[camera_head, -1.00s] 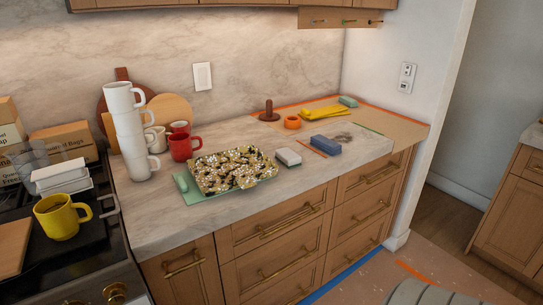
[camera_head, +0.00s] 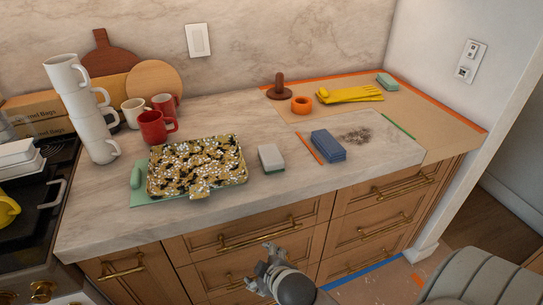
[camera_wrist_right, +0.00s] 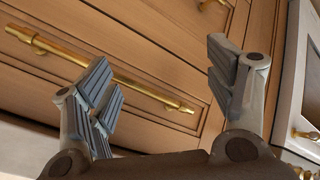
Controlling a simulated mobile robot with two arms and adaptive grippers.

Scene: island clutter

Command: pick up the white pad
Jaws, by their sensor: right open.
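The white pad (camera_head: 271,157) is a small block with a white top and a darker greenish underside. It lies flat on the marble counter, between the patterned cloth and a blue sponge-like block. My right gripper (camera_head: 268,262) is low in front of the drawers, below the counter edge and apart from the pad. In the right wrist view the gripper (camera_wrist_right: 160,78) is open and empty, its two fingers spread before a drawer front. The pad does not show in that view. My left gripper is not in view.
The blue block (camera_head: 328,145) lies right of the pad. The patterned cloth (camera_head: 195,165) is on a green mat at left. Red mugs (camera_head: 154,128) and a white cup stack (camera_head: 92,110) stand further left. The counter edge and brass drawer handles (camera_head: 259,236) are near my gripper.

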